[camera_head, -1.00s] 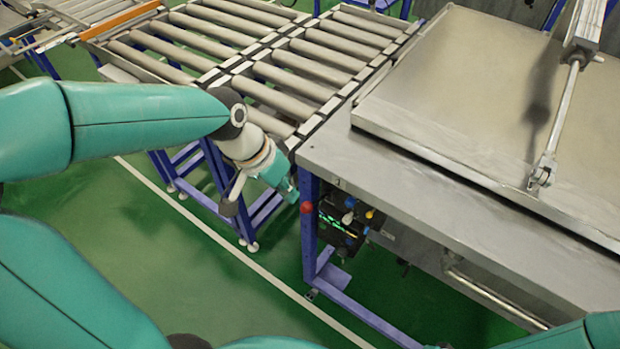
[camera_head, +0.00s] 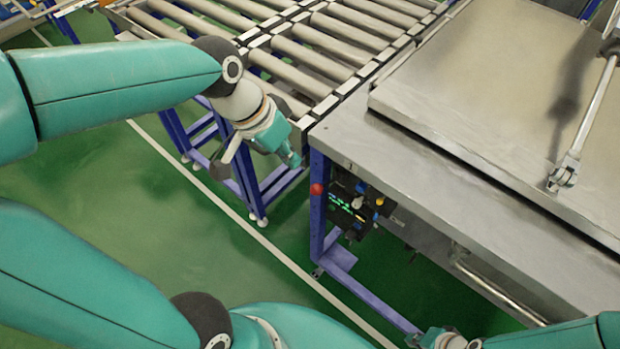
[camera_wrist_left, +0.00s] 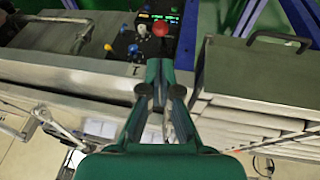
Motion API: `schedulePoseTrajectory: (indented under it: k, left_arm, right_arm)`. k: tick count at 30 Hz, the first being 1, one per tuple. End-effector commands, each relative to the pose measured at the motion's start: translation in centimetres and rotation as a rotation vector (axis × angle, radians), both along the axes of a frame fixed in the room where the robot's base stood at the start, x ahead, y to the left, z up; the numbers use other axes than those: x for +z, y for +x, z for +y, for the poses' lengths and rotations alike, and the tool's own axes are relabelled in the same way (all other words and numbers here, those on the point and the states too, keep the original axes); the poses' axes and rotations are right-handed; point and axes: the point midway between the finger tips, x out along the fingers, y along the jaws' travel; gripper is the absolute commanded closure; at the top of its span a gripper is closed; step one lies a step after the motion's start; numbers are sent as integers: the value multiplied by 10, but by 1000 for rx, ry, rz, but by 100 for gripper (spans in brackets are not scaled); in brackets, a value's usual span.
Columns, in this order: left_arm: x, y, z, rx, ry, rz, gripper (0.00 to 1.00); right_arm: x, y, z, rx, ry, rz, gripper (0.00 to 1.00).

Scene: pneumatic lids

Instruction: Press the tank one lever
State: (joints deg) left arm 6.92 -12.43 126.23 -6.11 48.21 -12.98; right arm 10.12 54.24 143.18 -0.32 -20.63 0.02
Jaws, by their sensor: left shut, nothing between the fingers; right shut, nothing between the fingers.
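A dark control panel (camera_head: 346,208) with green lights and small knobs hangs under the near left corner of the metal table; it also shows in the left wrist view (camera_wrist_left: 128,36). I cannot tell which knob is the tank one lever. A red ball knob (camera_head: 317,189) sits at the panel's left edge, and in the left wrist view (camera_wrist_left: 160,29) it lies just beyond my fingertips. My left gripper (camera_head: 295,161) is shut and empty, up and left of the red knob, apart from the panel. Its fingers show in the left wrist view (camera_wrist_left: 162,75).
The metal table (camera_head: 430,165) carries a large flat lid (camera_head: 480,90) with a metal rod (camera_head: 590,110) on it. A roller conveyor (camera_head: 300,52) joins the table at left. A blue leg (camera_head: 318,222) stands beside the panel. The green floor (camera_head: 150,205) in front is open.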

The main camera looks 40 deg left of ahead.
Motion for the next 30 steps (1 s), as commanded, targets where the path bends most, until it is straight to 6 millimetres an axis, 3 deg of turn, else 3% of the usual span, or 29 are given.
schedulePoseTrajectory:
  k: [9, 15, 21, 30]
  left_arm:
    - [-62, 18, -14, 0, -1, 7, 100]
    - [-89, 28, -20, 0, 0, 4, 100]
    - [-101, 32, -23, 3, 0, 1, 100]
    - [-102, 32, -23, 3, 0, 0, 100]
  right_arm:
    - [-1, 0, 0, 0, 0, 0, 100]
    - [0, 0, 0, 0, 0, 0, 100]
    - [1, 0, 0, 0, 0, 0, 100]
    - [1, 0, 0, 0, 0, 0, 100]
